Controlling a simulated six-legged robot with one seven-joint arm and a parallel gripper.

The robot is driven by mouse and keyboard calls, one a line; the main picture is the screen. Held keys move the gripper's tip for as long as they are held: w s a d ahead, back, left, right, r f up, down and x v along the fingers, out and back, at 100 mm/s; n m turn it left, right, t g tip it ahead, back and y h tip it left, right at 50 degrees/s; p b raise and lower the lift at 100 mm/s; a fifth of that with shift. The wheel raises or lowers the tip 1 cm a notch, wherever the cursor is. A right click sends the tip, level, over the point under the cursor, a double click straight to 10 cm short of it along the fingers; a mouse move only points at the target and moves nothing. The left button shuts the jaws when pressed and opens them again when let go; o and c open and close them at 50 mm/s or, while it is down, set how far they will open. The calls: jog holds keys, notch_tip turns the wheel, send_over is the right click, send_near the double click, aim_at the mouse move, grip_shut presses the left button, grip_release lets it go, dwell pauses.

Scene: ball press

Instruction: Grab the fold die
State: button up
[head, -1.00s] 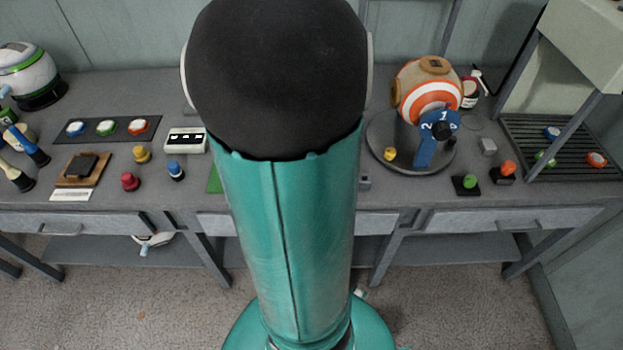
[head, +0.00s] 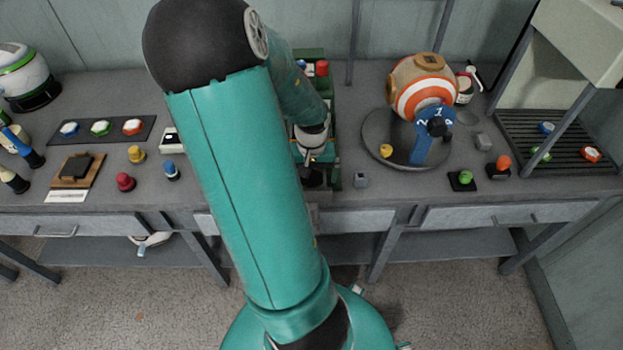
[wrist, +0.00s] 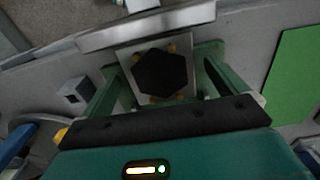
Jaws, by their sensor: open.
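No label marks the fold die, so I cannot tell for certain which object it is. A small grey block with a dark square opening (head: 361,180) stands on the bench right of the green press (head: 335,150); it also shows in the wrist view (wrist: 75,93). A black hexagonal piece (wrist: 160,74) sits on a metal plate at the press, with small orange parts around it. My gripper (head: 310,158) is over the press, left of the grey block and apart from it. It is open; its fingertips are hard to make out. My arm hides part of the press.
A round stand with an orange-and-white ball (head: 422,90) and blue numbered lever (head: 428,138) stands right. Another grey block (head: 483,141) lies beyond it. Knobs (head: 124,182) and a button panel (head: 100,129) are left. A green mat (wrist: 295,75) lies beside the press.

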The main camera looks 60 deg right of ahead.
jog(key=shift+f, duration=0.15)
jog(key=shift+c, duration=0.2)
jog(key=c, duration=1.1)
jog(key=shift+c, duration=0.4)
